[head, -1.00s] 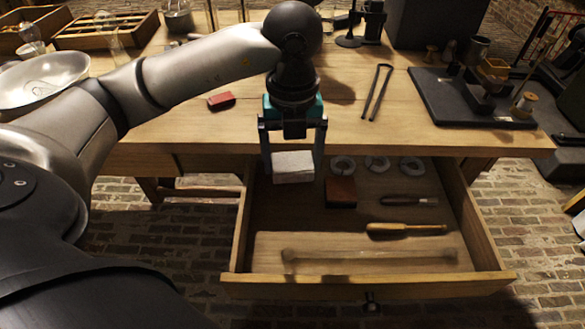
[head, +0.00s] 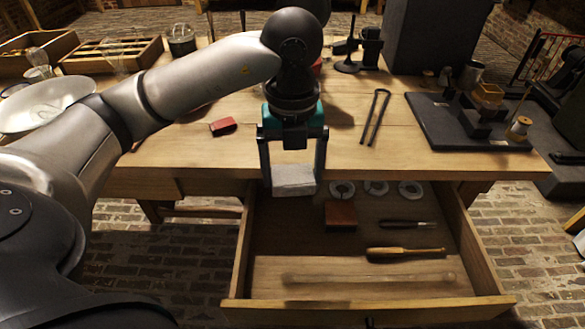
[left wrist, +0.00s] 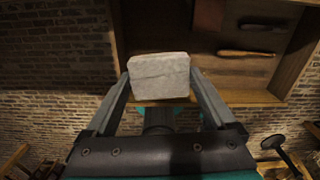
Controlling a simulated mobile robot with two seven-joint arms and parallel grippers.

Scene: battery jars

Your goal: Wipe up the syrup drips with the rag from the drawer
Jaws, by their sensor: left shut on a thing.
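The rag (head: 293,178) is a pale grey-white folded pad. My left gripper (head: 293,186) is shut on it, with one finger on either side, and holds it over the back left part of the open drawer (head: 365,310). The rag also shows between the fingers in the left wrist view (left wrist: 158,75), apparently clear of the drawer floor. I cannot make out any syrup drips on the wooden bench (head: 200,152); my arm hides part of the top. My right gripper is not in view.
The drawer holds a reddish-brown block (head: 340,215), several pale rings (head: 374,188), a dark-handled tool (head: 405,224), a wooden-handled tool (head: 405,252) and a long rod (head: 370,278). On the bench are a red block (head: 223,126), tongs (head: 375,117) and a black board (head: 450,125).

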